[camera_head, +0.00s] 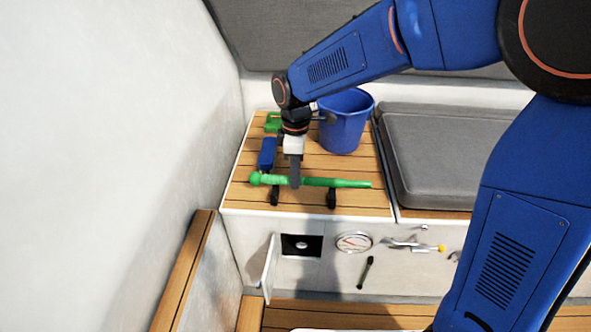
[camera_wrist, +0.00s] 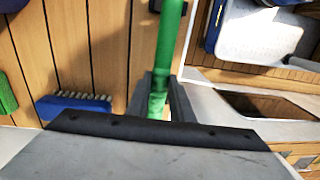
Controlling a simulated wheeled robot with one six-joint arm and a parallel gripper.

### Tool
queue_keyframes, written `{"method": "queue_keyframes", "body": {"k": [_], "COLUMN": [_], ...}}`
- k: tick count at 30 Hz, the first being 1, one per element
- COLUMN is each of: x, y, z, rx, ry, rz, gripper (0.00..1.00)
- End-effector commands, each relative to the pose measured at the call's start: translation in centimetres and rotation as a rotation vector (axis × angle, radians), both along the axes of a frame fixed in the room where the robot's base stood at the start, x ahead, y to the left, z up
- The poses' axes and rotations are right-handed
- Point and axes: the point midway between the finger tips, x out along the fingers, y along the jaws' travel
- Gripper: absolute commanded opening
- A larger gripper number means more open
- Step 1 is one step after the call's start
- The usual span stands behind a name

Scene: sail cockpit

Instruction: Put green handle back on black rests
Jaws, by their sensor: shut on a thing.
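The green handle (camera_head: 337,183) is a long rod with a knob at its left end, lying roughly level above the wooden bench top in the head view. Two black rests stand near the bench's front edge, the left rest (camera_head: 275,198) and the right rest (camera_head: 332,198), below the handle. I cannot tell whether the handle touches them. My gripper (camera_head: 295,182) points down and is shut on the handle left of its middle. In the wrist view the green handle (camera_wrist: 168,45) runs up from between my gripper's fingers (camera_wrist: 160,95).
A blue bucket (camera_head: 345,122) stands behind the handle. A blue brush (camera_head: 267,154) and a green object (camera_head: 272,121) lie at the left. A grey cushion (camera_head: 435,155) is at the right. A small hatch door (camera_head: 270,267) hangs open below, beside a gauge (camera_head: 353,242).

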Motion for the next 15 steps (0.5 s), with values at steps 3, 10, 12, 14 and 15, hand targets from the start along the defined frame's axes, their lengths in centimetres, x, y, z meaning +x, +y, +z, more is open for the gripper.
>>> {"method": "queue_keyframes", "body": {"k": [3,10,12,14,15], "x": [0.0,0.0,0.0,0.0,0.0], "y": [0.0,0.0,0.0,0.0,0.0], "z": [-0.8,-2.2,-2.6,-2.8,-2.9], "rx": [-0.001,0.0,0.0,0.0,0.0], "ry": [0.001,0.0,0.0,0.0,0.0], "rz": [0.0,0.0,0.0,0.0,0.0], "gripper": [0.0,0.0,0.0,0.0,0.0]}}
